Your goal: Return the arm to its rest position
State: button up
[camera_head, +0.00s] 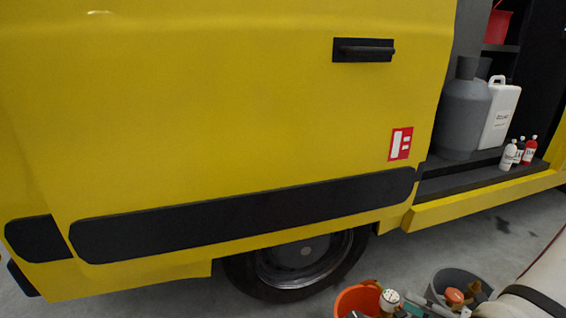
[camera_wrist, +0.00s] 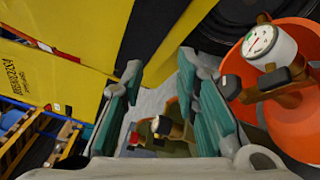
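My gripper (camera_wrist: 160,72) is open, with its two teal fingers spread apart in the wrist view. Nothing is held between them. Part of it shows at the bottom right edge of the head view (camera_head: 428,306), low between an orange bucket (camera_head: 356,298) and a grey bucket (camera_head: 476,276). My pale arm comes in from the right edge there. In the wrist view, a brass valve fitting (camera_wrist: 168,128) shows beyond the gap between the fingers.
A gauge (camera_wrist: 269,46) on a brass valve sits in the orange bucket (camera_wrist: 240,75), close to the right finger. A yellow van (camera_head: 230,110) with a wheel (camera_head: 300,262) stands behind. Its open bay holds a grey cylinder (camera_head: 462,115), white jug (camera_head: 499,118) and small bottles (camera_head: 528,150).

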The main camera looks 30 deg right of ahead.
jog(key=w+a+r+n+g+y, duration=0.35)
jog(key=a+r+n+g, duration=0.35)
jog(key=a+r+n, duration=0.3)
jog(key=w+a+r+n+g+y, duration=0.3)
jog(key=w+a+r+n+g, duration=0.3)
jog(key=a+r+n, duration=0.5)
jog(key=s+a+r+n+g+h, duration=0.25)
jog(key=s+a+n+h, duration=0.2)
jog(key=n, duration=0.35)
jog(key=s+a+r+n+g+h, duration=0.1)
jog(key=s+a+n+g+h, duration=0.25)
jog(key=s+a+n, duration=0.35)
jog(key=s+d+r+n+t+h, duration=0.1)
jog(key=s+d+n+t+h, duration=0.2)
jog(key=n, duration=0.6)
notch_tip(320, 180, up, 27)
jog(key=a+t+p, duration=0.1)
jog(key=t+p, duration=0.2)
jog(key=p, duration=2.2)
jog(key=shift+s+f+t+h, duration=0.15)
jog(key=shift+s+t+h, duration=0.15)
jog(key=shift+h, duration=0.15)
